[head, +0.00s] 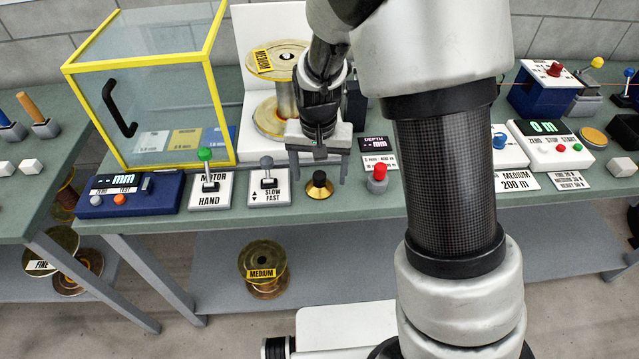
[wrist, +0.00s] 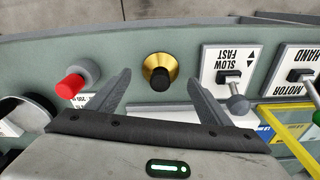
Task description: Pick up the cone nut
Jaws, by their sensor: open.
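The cone nut (head: 319,187) is a brass cone-shaped piece with a black knob on top. It stands on the green bench near its front edge, between the slow/fast lever panel and a red button. In the wrist view the cone nut (wrist: 160,71) lies ahead of the fingertips, roughly centred between them. My gripper (head: 318,176) is open and empty, pointing down above and behind the nut in the head view. In the wrist view both fingers of my gripper (wrist: 160,80) are spread wide and neither touches the nut.
A red button (head: 377,178) stands right of the nut, and the slow/fast lever panel (head: 268,188) left of it. Behind is a medium spool (head: 287,95) by a white stand. A yellow-framed clear guard (head: 155,90) stands at left. The bench front edge is close to the nut.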

